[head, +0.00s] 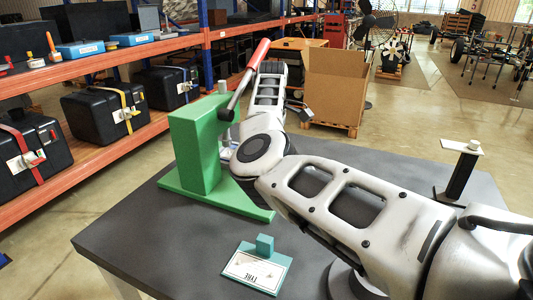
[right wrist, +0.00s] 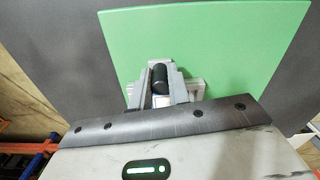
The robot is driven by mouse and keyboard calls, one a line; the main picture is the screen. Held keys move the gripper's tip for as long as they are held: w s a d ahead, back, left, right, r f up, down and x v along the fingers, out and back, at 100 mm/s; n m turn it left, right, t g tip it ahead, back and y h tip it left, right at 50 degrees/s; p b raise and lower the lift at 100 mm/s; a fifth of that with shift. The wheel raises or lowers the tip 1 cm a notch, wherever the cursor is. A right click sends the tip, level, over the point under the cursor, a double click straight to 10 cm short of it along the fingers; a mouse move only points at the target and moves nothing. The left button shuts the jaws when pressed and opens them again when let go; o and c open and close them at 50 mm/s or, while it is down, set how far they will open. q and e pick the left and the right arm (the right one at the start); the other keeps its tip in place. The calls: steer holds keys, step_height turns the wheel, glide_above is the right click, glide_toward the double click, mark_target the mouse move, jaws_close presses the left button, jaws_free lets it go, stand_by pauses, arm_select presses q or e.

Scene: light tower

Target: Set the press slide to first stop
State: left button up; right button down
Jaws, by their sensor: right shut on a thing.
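A green press (head: 195,150) stands on the dark table, with a lever and red handle (head: 258,53) slanting up to the right. A silver upright part (head: 226,140) shows at its front, partly behind my right arm, which hides much of the press's right side. In the right wrist view my right gripper (right wrist: 163,98) is shut on a dark round-ended cylinder (right wrist: 160,74), above a green plate (right wrist: 225,50). I cannot tell whether the cylinder is the press slide. The head view does not show the right fingertips clearly. My left gripper is not in view.
A teal-edged label plate (head: 257,268) with a small teal block lies at the table's front. A black post with a white top (head: 461,170) stands at the right. Shelves with black cases (head: 105,105) line the left, and a cardboard box (head: 335,87) stands behind the table.

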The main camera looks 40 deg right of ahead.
steer(key=c, duration=1.3)
jaws_free()
step_height(320, 180, up, 16)
steer(key=shift+p, duration=0.5)
steer(key=shift+r, duration=0.1)
